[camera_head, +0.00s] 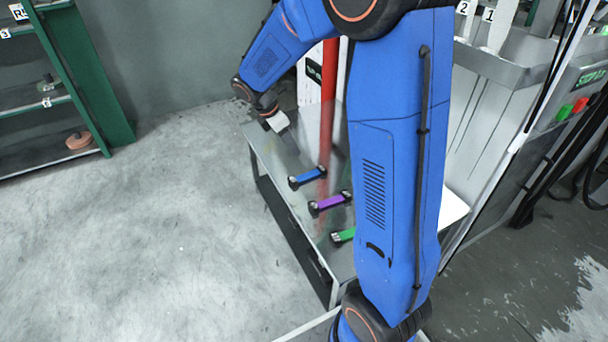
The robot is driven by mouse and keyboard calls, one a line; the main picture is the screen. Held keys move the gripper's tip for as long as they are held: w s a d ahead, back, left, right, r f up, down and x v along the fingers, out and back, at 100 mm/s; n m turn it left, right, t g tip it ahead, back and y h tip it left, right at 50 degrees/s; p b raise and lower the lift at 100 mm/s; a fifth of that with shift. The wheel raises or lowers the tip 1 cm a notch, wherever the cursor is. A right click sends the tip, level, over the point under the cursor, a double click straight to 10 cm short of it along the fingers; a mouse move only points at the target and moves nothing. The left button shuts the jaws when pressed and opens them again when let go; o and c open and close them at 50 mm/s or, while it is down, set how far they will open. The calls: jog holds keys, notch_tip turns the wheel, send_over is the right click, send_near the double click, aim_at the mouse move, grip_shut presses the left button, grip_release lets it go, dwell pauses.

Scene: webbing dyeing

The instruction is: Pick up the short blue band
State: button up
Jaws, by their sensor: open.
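The short blue band (307,178) lies on the grey table, stretched between two dark end pieces. It is the farthest of the three coloured bands in view. My gripper (280,124) is at the end of my blue arm, over the table's far left corner. It is beyond the blue band, up and to the left of it in the picture, and apart from it. My gripper is open; its fingers are small and hard to make out here. I see nothing held in it.
A purple band (328,203) and a green band (344,236) lie nearer on the table (290,152); my arm partly hides the green one's right side. A red post (328,95) stands behind. A green shelf (82,70) is at the left. The floor left of the table is clear.

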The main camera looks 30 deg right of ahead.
aim_at(308, 175)
jog(key=x, duration=1.6)
jog(key=shift+d+f, duration=0.1)
jog(key=shift+f, duration=0.15)
jog(key=c, duration=1.1)
